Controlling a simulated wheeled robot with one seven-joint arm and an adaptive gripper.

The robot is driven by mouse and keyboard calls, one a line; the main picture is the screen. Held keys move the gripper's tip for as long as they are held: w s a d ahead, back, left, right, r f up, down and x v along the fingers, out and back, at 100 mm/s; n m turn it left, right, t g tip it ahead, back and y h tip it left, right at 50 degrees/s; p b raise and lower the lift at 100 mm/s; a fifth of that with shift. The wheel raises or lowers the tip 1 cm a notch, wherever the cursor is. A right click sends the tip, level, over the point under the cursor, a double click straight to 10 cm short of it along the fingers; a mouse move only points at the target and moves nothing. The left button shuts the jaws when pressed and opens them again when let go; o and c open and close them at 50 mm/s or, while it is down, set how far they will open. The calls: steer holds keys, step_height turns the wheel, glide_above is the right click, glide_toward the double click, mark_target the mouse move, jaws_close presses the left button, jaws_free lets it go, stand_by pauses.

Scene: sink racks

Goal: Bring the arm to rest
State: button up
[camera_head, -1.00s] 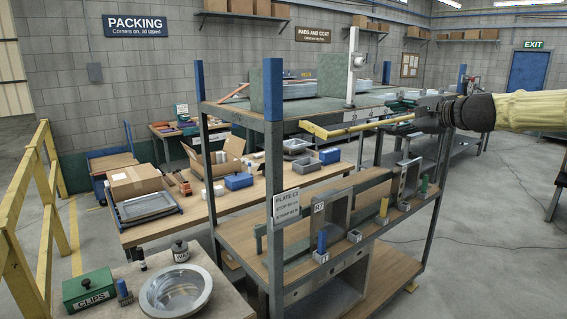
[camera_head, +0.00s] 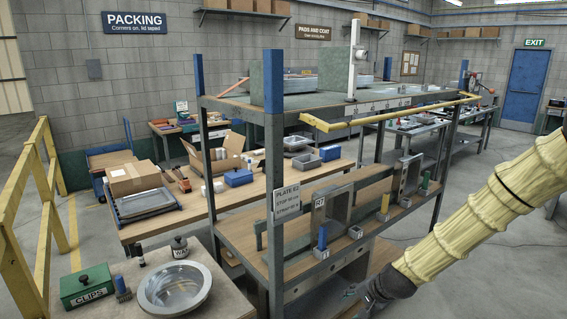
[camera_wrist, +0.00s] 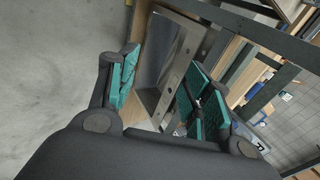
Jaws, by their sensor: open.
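My gripper (camera_wrist: 163,88) is open, with its two teal-padded fingers apart and nothing between them in the wrist view. My arm, in a yellow sleeve, slopes down from the right edge of the head view. Its dark end and my gripper (camera_head: 352,294) are low, in front of the rack (camera_head: 438,205). In the wrist view, a grey metal frame (camera_wrist: 168,65) on the rack shows beyond and between the fingers. I cannot tell how far the fingers are from it.
The rack's shelf holds a blue peg (camera_head: 322,239), a yellow peg (camera_head: 384,204) and a green peg (camera_head: 425,182). A yellow rail (camera_head: 400,112) runs along its upper shelf. A metal bowl (camera_head: 174,288) stands on the front-left table. Open floor (camera_wrist: 50,70) lies left in the wrist view.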

steer(key=s+f+n+g+h, duration=0.2)
steer(key=s+f+n+g, duration=0.15)
steer(key=s+f, duration=1.45)
steer(key=s+f+n+g+b, duration=0.1)
steer(key=s+f+n, duration=0.2)
steer(key=s, duration=0.9)
steer(key=s+d+f+n+g+h+b, duration=0.1)
steer(key=s+f+n, duration=0.2)
steer(key=s, duration=1)
steer(key=shift+d+f+n, duration=0.3)
steer(key=shift+f+n, duration=0.05)
steer(key=shift+f, duration=0.3)
